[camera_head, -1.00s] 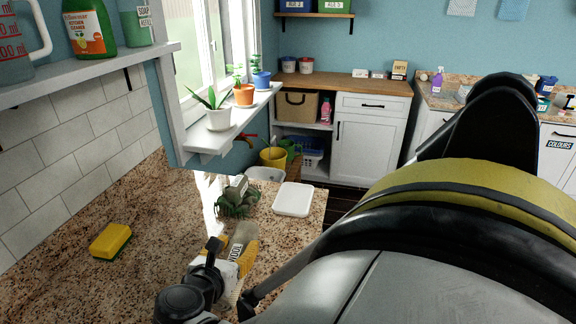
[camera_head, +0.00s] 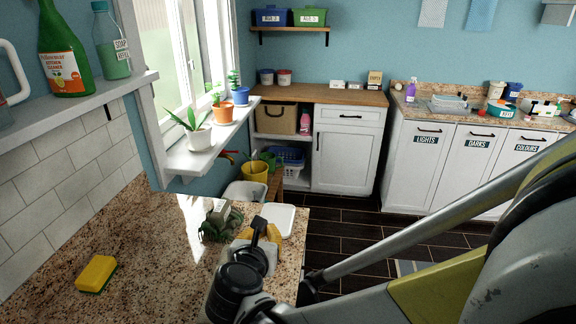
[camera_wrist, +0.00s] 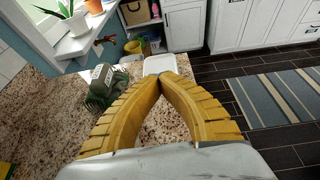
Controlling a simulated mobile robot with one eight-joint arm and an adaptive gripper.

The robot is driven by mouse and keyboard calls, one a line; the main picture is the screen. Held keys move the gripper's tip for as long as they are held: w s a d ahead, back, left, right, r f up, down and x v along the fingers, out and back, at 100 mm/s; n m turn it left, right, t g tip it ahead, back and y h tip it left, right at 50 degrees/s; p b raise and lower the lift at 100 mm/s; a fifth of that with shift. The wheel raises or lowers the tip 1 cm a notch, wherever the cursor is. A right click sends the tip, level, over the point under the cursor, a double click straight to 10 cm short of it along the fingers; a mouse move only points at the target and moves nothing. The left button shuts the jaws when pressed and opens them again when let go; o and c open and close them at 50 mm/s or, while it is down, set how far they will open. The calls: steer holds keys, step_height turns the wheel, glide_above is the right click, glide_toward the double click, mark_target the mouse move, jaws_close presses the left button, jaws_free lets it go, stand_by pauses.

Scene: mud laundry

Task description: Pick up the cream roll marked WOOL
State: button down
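I cannot make out a cream roll marked WOOL in either view. A small pale, labelled object (camera_head: 219,211) rests on a dark green, leafy-looking bundle (camera_head: 212,232) on the near granite counter. Its label is too small to read; it also shows in the wrist view (camera_wrist: 102,76), left of my gripper. My gripper (camera_wrist: 160,80) has yellow fingers whose tips meet, with nothing visible between them. It is over the near counter, and in the head view my own wrist partly hides it.
A white tray (camera_head: 283,221) lies at the near counter's far edge, a yellow sponge (camera_head: 96,273) at left. Potted plants line the sill (camera_head: 190,150). The far right counter (camera_head: 450,112) holds bottles, tubs and small labelled items above white bins. Dark floor (camera_head: 350,225) lies open between.

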steer(key=shift+c, duration=2.2)
jaws_free()
